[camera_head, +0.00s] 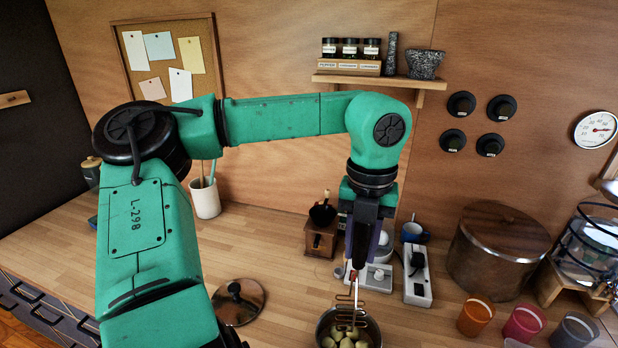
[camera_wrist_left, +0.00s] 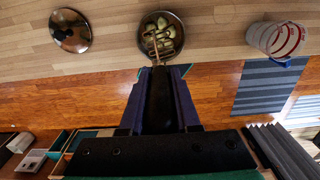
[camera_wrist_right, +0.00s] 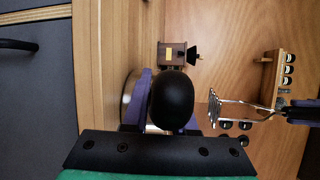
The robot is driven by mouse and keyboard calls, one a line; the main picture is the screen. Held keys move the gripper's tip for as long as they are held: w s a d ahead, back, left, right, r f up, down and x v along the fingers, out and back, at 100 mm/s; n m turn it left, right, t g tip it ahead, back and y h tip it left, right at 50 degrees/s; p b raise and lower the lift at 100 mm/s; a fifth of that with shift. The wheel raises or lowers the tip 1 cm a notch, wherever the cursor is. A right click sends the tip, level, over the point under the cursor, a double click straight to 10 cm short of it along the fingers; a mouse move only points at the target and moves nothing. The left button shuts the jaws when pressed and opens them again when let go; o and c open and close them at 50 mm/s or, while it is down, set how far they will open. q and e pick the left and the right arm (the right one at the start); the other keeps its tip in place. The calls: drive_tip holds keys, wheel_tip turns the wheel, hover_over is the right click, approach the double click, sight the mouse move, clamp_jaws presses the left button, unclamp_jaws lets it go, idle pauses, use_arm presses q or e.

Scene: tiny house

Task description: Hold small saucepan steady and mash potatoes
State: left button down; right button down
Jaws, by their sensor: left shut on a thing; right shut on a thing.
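The small saucepan (camera_head: 374,330) stands on the counter at the bottom of the head view, with several pale potatoes (camera_head: 345,338) in it. It also shows from above in the left wrist view (camera_wrist_left: 180,30). My left gripper (camera_head: 355,262) is shut on the masher and points down over the pan. The masher's wire head (camera_head: 350,312) hangs over the potatoes; in the right wrist view the wire head (camera_wrist_right: 213,108) appears raised above the pan. My right gripper (camera_wrist_right: 170,115) is shut on the black saucepan handle (camera_wrist_right: 171,98); it is outside the head view.
A lid (camera_head: 238,300) lies left of the pan. A coffee grinder (camera_head: 320,238), a power strip (camera_head: 417,276) and a small white appliance stand behind. A large pot (camera_head: 495,255) and coloured cups (camera_head: 475,317) are at right.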

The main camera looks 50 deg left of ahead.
use_arm(q)
hover_over(352, 310)
drive_tip(key=shift+f, duration=5.7)
drive_tip(key=shift+f, duration=2.1)
drive_tip(key=shift+r, duration=0.1)
drive_tip(key=shift+r, duration=2.25)
